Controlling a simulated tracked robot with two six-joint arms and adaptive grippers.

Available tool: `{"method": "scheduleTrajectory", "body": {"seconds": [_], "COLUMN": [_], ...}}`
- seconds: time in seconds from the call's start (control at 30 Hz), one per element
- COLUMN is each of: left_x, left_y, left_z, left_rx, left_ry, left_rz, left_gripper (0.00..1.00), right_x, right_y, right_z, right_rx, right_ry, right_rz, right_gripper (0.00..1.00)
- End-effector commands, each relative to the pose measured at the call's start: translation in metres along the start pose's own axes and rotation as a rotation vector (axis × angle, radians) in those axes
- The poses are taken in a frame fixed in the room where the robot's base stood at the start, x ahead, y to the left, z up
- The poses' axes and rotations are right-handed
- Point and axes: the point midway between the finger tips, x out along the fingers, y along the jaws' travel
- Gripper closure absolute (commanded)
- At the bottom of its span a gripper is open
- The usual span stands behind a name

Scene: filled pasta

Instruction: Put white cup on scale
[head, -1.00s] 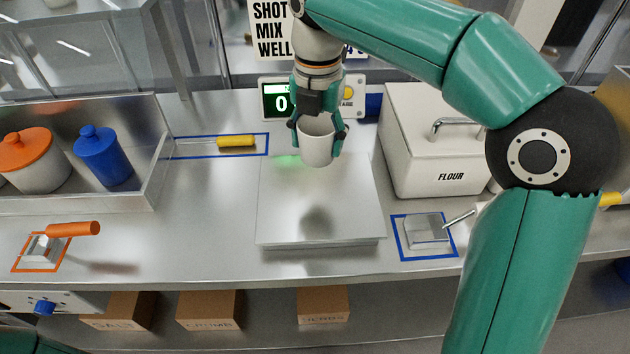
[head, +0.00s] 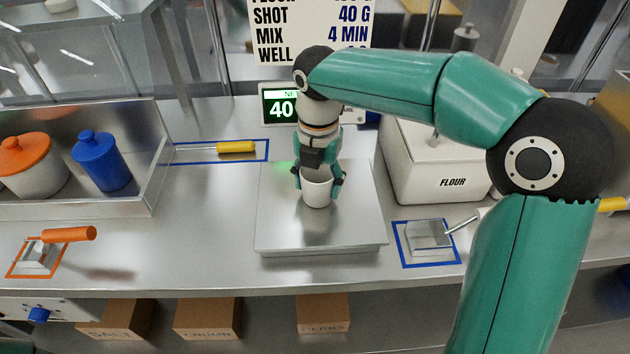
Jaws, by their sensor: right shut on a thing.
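The white cup (head: 317,190) is upright on the steel plate of the scale (head: 355,229), near its middle. My right gripper (head: 319,179) comes down from above and is shut on the cup, with a finger on each side of it. The scale's display (head: 281,105) behind the plate is lit green and reads 40; part of it is hidden by my right arm. My left gripper is not in view.
A white flour box (head: 430,175) stands right of the scale. A yellow-handled tool (head: 236,147) lies behind left. Blue (head: 103,163) and orange-lidded (head: 30,165) jars stand in a steel tray at left.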

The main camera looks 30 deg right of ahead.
Motion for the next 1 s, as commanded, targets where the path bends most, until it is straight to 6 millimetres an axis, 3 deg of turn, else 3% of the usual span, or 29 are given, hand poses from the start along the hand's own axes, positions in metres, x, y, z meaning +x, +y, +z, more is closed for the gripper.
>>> {"method": "scheduleTrajectory", "body": {"seconds": [0.07,0.1,0.23,0.67,0.87,1.0], "left_x": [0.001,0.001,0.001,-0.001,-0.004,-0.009], "left_y": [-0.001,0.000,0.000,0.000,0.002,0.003], "left_z": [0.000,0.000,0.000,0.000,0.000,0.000], "left_rx": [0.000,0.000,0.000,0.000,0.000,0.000], "left_ry": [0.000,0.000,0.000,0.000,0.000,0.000], "left_rz": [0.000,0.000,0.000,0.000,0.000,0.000], "left_gripper": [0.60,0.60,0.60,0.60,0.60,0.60], "right_x": [0.002,0.002,0.002,-0.004,-0.032,-0.061], "right_y": [0.000,0.000,0.000,0.001,0.001,0.002], "right_z": [0.000,0.000,0.000,0.000,0.000,0.000], "right_rx": [0.000,0.000,0.000,-0.001,0.000,-0.001], "right_ry": [0.000,0.000,0.000,-0.001,-0.002,-0.004], "right_rz": [0.000,0.000,0.000,0.000,0.003,0.004], "right_gripper": [0.68,0.36,0.14,0.14,0.14,0.14]}}
